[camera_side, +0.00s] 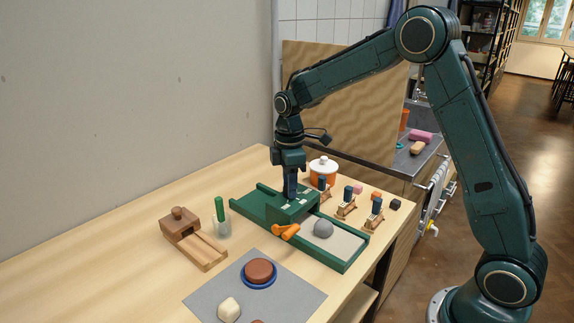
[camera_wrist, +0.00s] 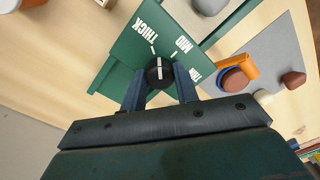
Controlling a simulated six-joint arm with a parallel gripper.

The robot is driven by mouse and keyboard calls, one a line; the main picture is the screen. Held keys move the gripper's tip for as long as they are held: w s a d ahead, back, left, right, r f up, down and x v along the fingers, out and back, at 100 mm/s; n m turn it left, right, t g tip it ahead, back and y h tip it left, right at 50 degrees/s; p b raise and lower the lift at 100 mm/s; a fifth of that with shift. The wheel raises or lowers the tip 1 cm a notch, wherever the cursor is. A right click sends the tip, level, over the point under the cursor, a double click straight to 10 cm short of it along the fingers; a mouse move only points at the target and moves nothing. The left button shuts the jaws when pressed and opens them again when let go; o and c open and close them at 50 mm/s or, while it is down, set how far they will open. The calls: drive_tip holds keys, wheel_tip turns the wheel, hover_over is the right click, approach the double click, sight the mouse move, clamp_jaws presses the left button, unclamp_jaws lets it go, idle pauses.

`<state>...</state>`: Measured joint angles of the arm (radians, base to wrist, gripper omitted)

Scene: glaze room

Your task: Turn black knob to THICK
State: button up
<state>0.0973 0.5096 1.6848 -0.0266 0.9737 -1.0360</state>
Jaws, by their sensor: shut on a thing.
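The black knob (camera_wrist: 159,74) stands on the green machine (camera_wrist: 118,60) and carries a white pointer line. In the wrist view the line points nearly straight up, between the THICK mark and the MID mark, closer to THICK. My gripper (camera_wrist: 160,82) is shut on the knob, one finger on each side. In the side view my gripper (camera_side: 290,192) comes down onto the green machine (camera_side: 340,264), and the knob is hidden there.
An orange handle (camera_side: 286,231) sticks out of the machine's front, and a grey ball (camera_side: 323,228) lies on its bed.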

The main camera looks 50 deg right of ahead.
drive_tip(key=shift+n, duration=1.3)
drive_tip(key=o, duration=1)
drive_tip(key=shift+r, duration=0.15)
drive_tip(key=r, duration=1.3)
drive_tip(key=shift+w+r, duration=0.25)
drive_tip(key=shift+r, duration=0.1)
